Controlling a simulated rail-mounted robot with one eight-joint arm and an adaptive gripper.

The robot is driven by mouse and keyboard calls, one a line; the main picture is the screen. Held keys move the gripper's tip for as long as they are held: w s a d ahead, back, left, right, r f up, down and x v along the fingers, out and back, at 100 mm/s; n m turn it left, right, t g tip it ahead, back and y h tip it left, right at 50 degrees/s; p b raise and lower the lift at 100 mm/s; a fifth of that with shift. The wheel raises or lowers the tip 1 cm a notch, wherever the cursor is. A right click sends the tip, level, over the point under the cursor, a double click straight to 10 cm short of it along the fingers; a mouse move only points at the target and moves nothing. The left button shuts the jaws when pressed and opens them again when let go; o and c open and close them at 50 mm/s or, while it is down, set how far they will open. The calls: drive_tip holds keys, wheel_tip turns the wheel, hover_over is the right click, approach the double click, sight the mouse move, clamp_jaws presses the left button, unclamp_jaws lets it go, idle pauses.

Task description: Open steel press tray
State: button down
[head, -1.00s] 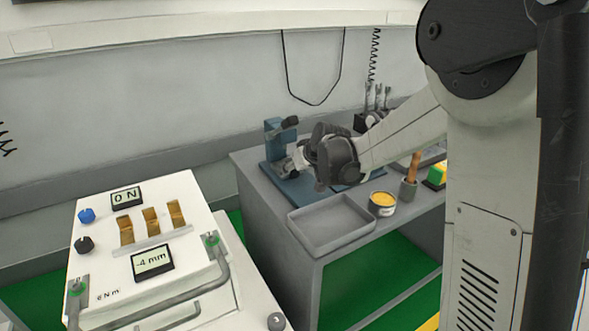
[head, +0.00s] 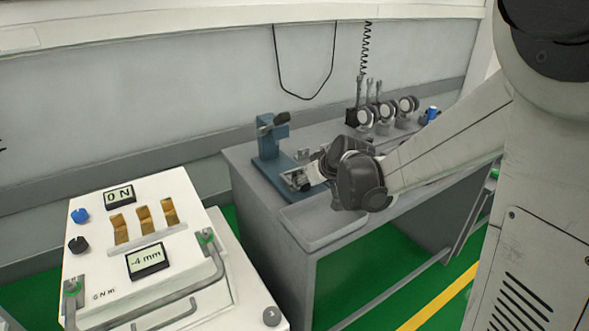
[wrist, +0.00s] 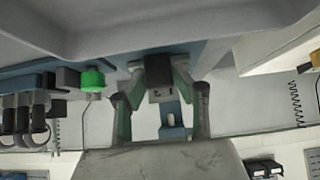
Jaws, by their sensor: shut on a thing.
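The blue press (head: 270,145) stands upright on the grey bench, with a black lever on top and a blue base. My gripper (head: 310,185) is at the front right of its base. In the wrist view my gripper (wrist: 159,72) is shut on a dark block (wrist: 158,70), with a small metal bracket and a blue part of the press beyond it. The block looks like a handle of the press tray, but its link to the tray is hidden. In the head view my wrist covers part of the press front.
A shallow grey tray (head: 312,240) lies at the bench's front edge, under my wrist. Several round gauges (head: 385,115) stand at the back right. A white cart (head: 165,260) with displays and a curved handle stands at the left. Green floor shows between cart and bench.

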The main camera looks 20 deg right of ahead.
drive_tip(key=shift+s+d, duration=0.25)
drive_tip(key=shift+s, duration=0.5)
drive_tip(key=c, duration=1.4)
unclamp_jaws()
drive_tip(key=shift+r, duration=0.1)
drive_tip(key=shift+v, duration=5.9)
drive_tip(key=shift+s, duration=0.1)
drive_tip(key=s+a+r+m+p, duration=0.1)
drive_tip(key=s+r+p, duration=0.2)
drive_tip(key=s, duration=0.4)
drive_tip(key=s+a+r+m+g+h+p, duration=0.1)
drive_tip(key=s+a+r+p, duration=0.1)
drive_tip(key=s, duration=0.5)
drive_tip(key=s+a+r+m+h+p, duration=0.1)
drive_tip(key=s+a+r+p, duration=0.1)
drive_tip(key=s+r+p, duration=0.2)
drive_tip(key=shift+s+a+r+p, duration=0.1)
drive_tip(key=shift+s+r+p, duration=0.1)
drive_tip(key=shift+s+p, duration=0.45)
drive_tip(key=shift+s+a+r+p, duration=0.15)
drive_tip(key=shift+s+p, duration=0.25)
drive_tip(key=shift+s, duration=0.4)
